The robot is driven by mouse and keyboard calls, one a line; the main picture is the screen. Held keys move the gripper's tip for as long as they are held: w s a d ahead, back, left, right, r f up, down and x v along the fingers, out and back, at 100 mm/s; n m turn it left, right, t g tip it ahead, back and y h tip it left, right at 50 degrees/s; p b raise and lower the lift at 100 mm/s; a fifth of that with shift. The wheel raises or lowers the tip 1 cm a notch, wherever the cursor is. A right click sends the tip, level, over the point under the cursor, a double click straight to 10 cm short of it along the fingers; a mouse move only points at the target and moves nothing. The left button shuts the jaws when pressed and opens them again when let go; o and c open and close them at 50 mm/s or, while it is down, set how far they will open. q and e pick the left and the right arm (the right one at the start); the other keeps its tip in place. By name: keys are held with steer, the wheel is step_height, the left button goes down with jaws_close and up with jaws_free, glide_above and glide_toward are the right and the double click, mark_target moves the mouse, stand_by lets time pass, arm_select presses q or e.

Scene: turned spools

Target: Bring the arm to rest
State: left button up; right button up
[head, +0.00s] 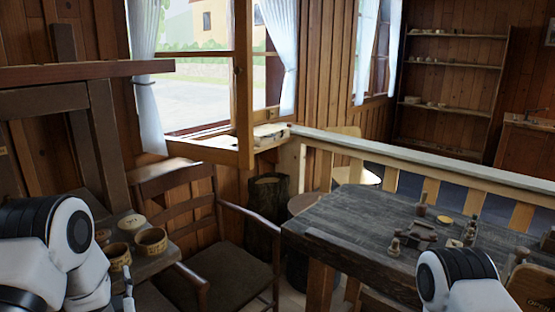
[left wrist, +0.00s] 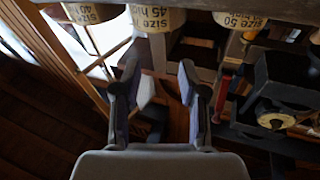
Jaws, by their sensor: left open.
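My left gripper (left wrist: 158,75) is open in the left wrist view, with its two fingers apart and nothing held between them. In the head view only a small part of it shows at the bottom edge, beside my white and black left arm at the lower left. It is close to a small side table (head: 165,262) with several cups. Labelled cups (left wrist: 152,17) show along the top of the left wrist view, beyond the fingertips. My right arm's white and black joint shows at the lower right of the head view; its gripper is out of view.
A wooden armchair (head: 235,262) stands right of the side table. A dark wooden table (head: 350,225) with several small turned pieces (head: 422,226) is at the right, before a railing (head: 400,160). The left wrist view shows a dark box (left wrist: 285,75) at right.

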arm_select(q)
steer(key=s+d+f+m+g+h, duration=0.1)
steer(key=s+d+f+g+h, duration=0.2)
steer(key=f, duration=0.4)
steer(key=s+d+f+m+g+h, duration=0.1)
steer(key=s+d+f+g, duration=0.1)
steer(key=s+f, duration=0.4)
steer(key=s+d+f+m+g+h, duration=0.1)
steer(key=s+d+f+g+h, duration=0.15)
steer(key=f, duration=0.55)
steer(key=s+d+f+g+h, duration=0.1)
steer(key=s+d+f+g, duration=0.1)
steer(key=s, duration=0.6)
steer(key=s+d+f+g+h, duration=0.1)
steer(key=s+d+f+g, duration=0.1)
steer(key=s, duration=0.6)
steer(key=s+d+f+m+g+h, duration=0.1)
steer(key=s+d+f+g, duration=0.1)
steer(key=s+f+g, duration=0.2)
steer(key=s+g, duration=0.2)
steer(key=s, duration=0.1)
steer(key=shift+s, duration=0.4)
steer(key=shift+h, duration=0.25)
